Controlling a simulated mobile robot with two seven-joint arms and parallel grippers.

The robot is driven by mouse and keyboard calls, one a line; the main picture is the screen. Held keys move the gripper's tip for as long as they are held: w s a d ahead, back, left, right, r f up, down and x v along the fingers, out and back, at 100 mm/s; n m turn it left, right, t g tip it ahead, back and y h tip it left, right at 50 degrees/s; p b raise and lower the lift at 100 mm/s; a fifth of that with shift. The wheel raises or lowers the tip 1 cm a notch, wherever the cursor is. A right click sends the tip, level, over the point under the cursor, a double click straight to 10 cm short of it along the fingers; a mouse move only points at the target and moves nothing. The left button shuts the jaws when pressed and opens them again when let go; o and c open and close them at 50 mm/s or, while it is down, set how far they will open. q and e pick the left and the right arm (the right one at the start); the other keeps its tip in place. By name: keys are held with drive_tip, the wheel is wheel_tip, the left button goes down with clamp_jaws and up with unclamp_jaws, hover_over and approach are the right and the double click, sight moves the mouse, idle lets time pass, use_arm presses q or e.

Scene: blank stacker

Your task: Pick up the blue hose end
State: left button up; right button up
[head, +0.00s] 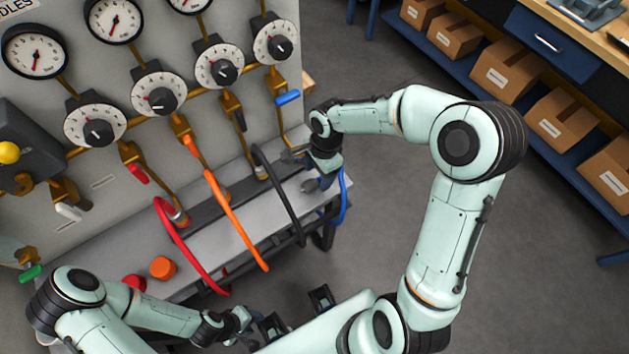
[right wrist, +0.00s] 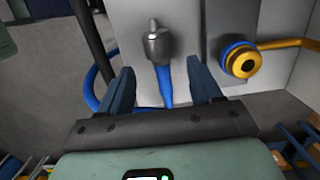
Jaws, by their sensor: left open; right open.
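The blue hose end shows in the right wrist view, a grey metal tip (right wrist: 158,42) on a blue hose (right wrist: 165,85). My right gripper (right wrist: 159,68) is open, its fingers on either side of the blue hose below the metal tip, with gaps showing on both sides. In the head view the right gripper (head: 302,170) is at the right end of the bench. There it hides the hose end, and only the looping blue hose (head: 344,197) shows. My left gripper (head: 244,328) is open and empty, low in the head view, apart from the hoses.
Red (head: 180,238), orange (head: 232,212) and black (head: 280,190) hoses loop over the grey bench (head: 190,268) left of the right gripper. A brass fitting with a blue ring (right wrist: 240,60) sits right of the hose end. A gauge panel (head: 200,130) stands behind. Floor is clear to the right.

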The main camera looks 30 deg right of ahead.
sight(317, 181)
wheel_tip(317, 181, down, 3)
drive_tip(key=shift+a+r, duration=0.15)
drive_tip(key=c, duration=1.1)
drive_tip(key=shift+r, duration=0.1)
